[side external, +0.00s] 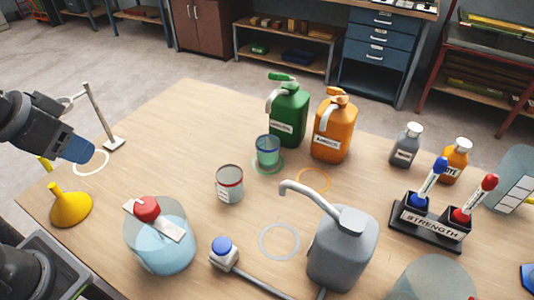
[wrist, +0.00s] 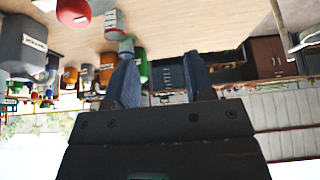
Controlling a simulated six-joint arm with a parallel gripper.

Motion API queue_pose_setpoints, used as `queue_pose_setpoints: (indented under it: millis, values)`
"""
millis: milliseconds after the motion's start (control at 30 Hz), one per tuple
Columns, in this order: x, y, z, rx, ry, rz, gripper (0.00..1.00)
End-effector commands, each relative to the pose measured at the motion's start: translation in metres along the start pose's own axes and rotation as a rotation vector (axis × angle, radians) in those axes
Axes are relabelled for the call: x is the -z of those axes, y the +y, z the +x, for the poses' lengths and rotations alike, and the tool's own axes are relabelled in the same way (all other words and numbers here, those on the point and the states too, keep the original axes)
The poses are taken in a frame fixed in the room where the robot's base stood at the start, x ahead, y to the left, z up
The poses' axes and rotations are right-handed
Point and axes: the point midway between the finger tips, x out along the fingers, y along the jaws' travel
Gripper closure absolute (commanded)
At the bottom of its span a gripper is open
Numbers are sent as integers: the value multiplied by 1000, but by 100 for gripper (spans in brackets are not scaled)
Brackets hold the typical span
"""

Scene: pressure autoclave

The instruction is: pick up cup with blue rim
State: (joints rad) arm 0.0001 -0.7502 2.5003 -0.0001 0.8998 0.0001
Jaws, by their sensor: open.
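The cup with the blue rim (side external: 267,151) stands upright on the table, on a green ring in front of the green jug, in the side view. In the wrist view, which is upside down, a small teal cup (wrist: 126,47) near the left fingertip appears to be the same one. A second cup with a red rim (side external: 229,184) stands nearer, to its left. My gripper (side external: 80,150) is in the air at the far left, well apart from both cups. Its blue fingers (wrist: 162,60) are spread and empty in the wrist view.
A green jug (side external: 288,112) and an orange jug (side external: 333,130) stand behind the cup. A grey spouted can (side external: 342,248), a beaker with a red knob (side external: 160,245) and a yellow funnel (side external: 70,207) stand around. The table's back left is clear beyond a small stand (side external: 102,120).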

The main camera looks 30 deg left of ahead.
Motion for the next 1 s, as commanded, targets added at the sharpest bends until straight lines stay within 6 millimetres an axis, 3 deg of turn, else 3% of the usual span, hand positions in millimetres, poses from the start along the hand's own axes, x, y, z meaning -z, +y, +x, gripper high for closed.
queue_pose_setpoints:
  millis: [400, 800, 1000]
  values:
    - [0, 0, 0, 0, 0, 0, 51]
    - [0, 0, 0, 0, 0, 0, 14]
    - [0, 0, 0, 0, 0, 0, 12]
